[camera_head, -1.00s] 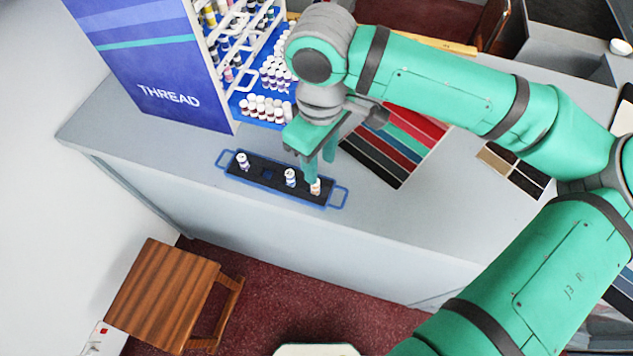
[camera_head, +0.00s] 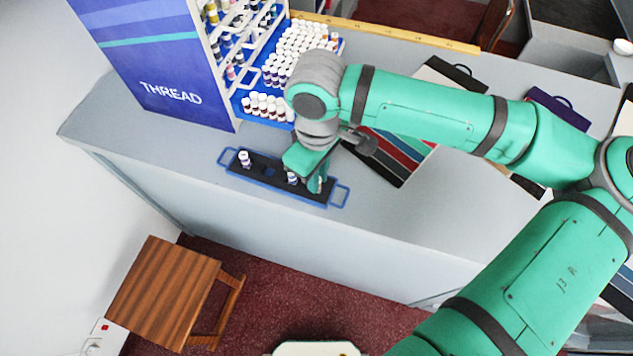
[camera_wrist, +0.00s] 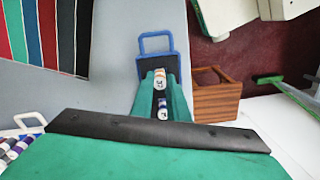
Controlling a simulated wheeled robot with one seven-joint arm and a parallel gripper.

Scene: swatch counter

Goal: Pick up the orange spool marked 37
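The orange spool (camera_wrist: 160,78) shows in the wrist view with a white top and a number that looks like 37. It stands upright in a black tray with blue handles (camera_head: 338,196), at the tray's right end in the head view, where my gripper hides it. My gripper (camera_head: 318,186) is lowered over that end. In the wrist view my gripper's two green fingers (camera_wrist: 161,92) flank the spool, one on each side, and look open; contact is not clear. A blue-purple-labelled spool (camera_wrist: 162,107) stands beside it, and another (camera_head: 244,158) is at the tray's left end.
A blue THREAD display rack (camera_head: 170,85) with several white-topped spools (camera_head: 268,107) stands behind the tray. Fabric swatch cards (camera_head: 388,163) lie to the right on the grey counter (camera_head: 420,225). A wooden stool (camera_head: 160,295) is below the counter's front.

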